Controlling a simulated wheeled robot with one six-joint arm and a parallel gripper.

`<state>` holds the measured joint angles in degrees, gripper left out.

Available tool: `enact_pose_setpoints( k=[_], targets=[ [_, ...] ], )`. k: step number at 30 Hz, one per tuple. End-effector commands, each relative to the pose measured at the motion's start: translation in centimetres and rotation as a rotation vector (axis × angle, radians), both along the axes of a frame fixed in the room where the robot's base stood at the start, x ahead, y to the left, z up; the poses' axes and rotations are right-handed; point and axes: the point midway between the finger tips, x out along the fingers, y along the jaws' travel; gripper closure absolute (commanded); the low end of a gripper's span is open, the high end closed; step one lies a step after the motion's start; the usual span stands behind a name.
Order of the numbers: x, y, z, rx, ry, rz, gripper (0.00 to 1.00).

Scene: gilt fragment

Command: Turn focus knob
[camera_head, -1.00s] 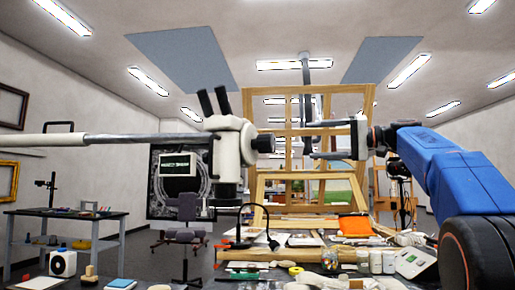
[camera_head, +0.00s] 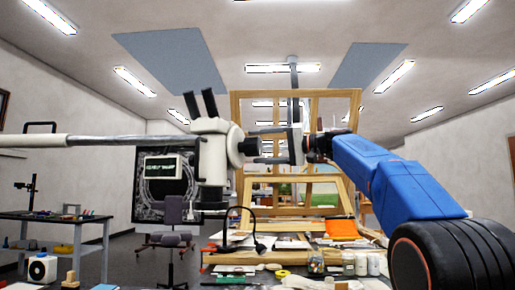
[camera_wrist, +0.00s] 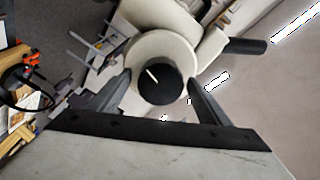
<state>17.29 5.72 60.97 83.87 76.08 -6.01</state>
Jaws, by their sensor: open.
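The focus knob (camera_head: 249,146) is a black round knob on the right side of the white microscope (camera_head: 211,160), which hangs from a horizontal arm. In the wrist view the knob (camera_wrist: 160,84) shows face-on, with a white line tilted toward upper left, in front of a pale round housing (camera_wrist: 140,52). My gripper (camera_head: 262,146) is to the right of the knob, its fingers pointing left at it. In the wrist view my gripper (camera_wrist: 159,80) is open, one finger on each side of the knob, with visible gaps. Neither finger appears to touch it.
The microscope's long arm (camera_head: 90,141) runs to the left. A wooden easel (camera_head: 300,200) stands behind my gripper.

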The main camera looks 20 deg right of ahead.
Motion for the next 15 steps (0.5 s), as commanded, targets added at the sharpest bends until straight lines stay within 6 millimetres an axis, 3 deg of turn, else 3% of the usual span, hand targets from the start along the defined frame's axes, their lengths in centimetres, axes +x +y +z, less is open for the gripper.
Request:
enact_pose_setpoints(
  k=[14,15],
  targets=[
    [0.57,0.91,0.02,0.0,0.0,-0.001,0.29],
    [0.57,0.91,0.02,0.0,0.0,-0.001,0.38]
  ],
)
